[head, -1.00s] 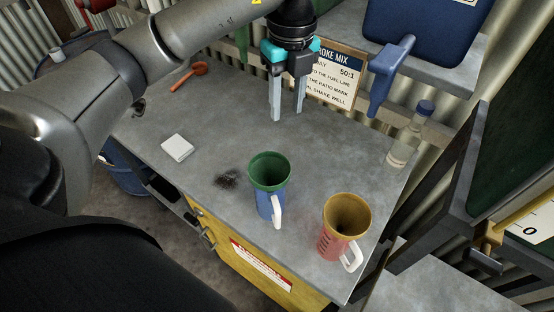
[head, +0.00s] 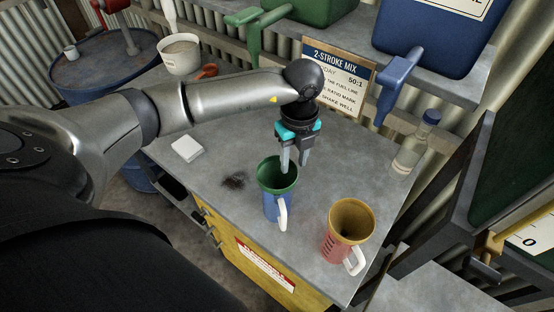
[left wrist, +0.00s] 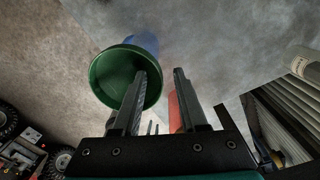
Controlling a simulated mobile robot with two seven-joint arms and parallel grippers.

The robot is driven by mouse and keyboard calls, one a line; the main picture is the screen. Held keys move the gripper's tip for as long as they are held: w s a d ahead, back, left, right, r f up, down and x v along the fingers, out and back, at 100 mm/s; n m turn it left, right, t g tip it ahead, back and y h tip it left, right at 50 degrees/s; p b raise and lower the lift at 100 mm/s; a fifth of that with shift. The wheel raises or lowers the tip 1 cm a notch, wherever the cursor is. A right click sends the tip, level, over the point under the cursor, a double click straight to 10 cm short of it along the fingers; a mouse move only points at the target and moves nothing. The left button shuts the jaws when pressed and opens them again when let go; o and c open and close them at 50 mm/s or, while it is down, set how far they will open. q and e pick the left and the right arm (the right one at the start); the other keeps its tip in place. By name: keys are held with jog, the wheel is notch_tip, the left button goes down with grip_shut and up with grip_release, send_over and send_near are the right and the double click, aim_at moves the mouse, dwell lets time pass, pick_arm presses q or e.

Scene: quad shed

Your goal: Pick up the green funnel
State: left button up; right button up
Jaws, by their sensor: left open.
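The green funnel (head: 277,175) sits in the top of a blue jug (head: 272,207) with a white handle, upright on the workbench (head: 225,200). My left gripper (head: 294,170) is open and empty at the funnel's back right rim, pointing down. Whether a finger touches the rim, I cannot tell. The funnel's lower part is hidden inside the jug. My right gripper is not in view.
A yellow funnel (head: 351,218) sits in a red jug (head: 334,247) to the right. A clear bottle (head: 411,150) stands at the bench's back right. A white block (head: 187,149) and a dark stain (head: 233,181) lie to the left. A blue can's spout (head: 392,95) hangs over the back.

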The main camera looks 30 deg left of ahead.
pick_arm(q)
jog(key=shift+f, duration=0.2)
grip_shut()
dwell(1.3)
